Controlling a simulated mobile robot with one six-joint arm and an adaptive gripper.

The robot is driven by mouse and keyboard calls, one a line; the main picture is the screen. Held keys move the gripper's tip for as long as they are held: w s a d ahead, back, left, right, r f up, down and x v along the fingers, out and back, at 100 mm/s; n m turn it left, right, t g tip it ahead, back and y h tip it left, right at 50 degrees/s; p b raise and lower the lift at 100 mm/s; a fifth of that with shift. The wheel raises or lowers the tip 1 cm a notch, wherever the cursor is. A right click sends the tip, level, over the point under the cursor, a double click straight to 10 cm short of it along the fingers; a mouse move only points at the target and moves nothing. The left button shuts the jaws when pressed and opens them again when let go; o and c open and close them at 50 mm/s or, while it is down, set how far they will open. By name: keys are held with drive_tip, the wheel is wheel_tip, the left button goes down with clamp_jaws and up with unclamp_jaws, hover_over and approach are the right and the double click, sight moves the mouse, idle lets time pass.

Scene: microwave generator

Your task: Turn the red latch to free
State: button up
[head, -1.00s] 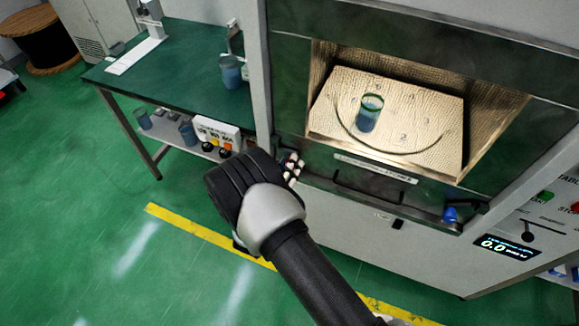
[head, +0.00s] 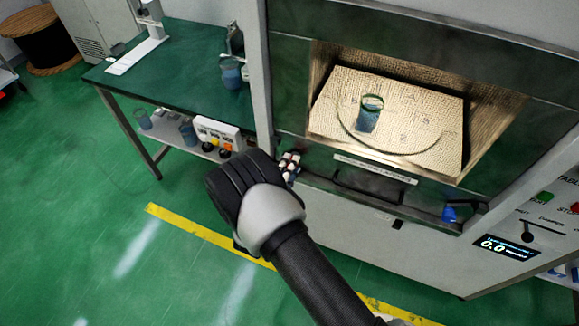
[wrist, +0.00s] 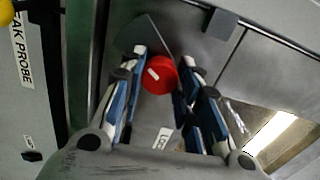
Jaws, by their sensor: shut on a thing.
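The red latch (wrist: 160,75) is a round red knob with a short slanted white mark, seen in the wrist view on a grey metal plate. A label that seems to read LOCK (wrist: 162,138) sits below it. My gripper (head: 290,165) is at the lower left corner of the oven front. In the wrist view its blue-padded fingers stand on either side of the knob and are shut on it.
The lit oven chamber holds a beaker (head: 369,113) of blue liquid. A blue knob (head: 450,214) sits at the front's lower right. A green-topped bench (head: 180,70) stands at left. The green floor (head: 70,200) is open.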

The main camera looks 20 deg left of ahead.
drive_tip(key=shift+n, duration=0.7)
drive_tip(key=o, duration=1.1)
drive_tip(key=s, duration=0.8)
drive_tip(key=s+a, duration=0.1)
drive_tip(key=s, duration=0.3)
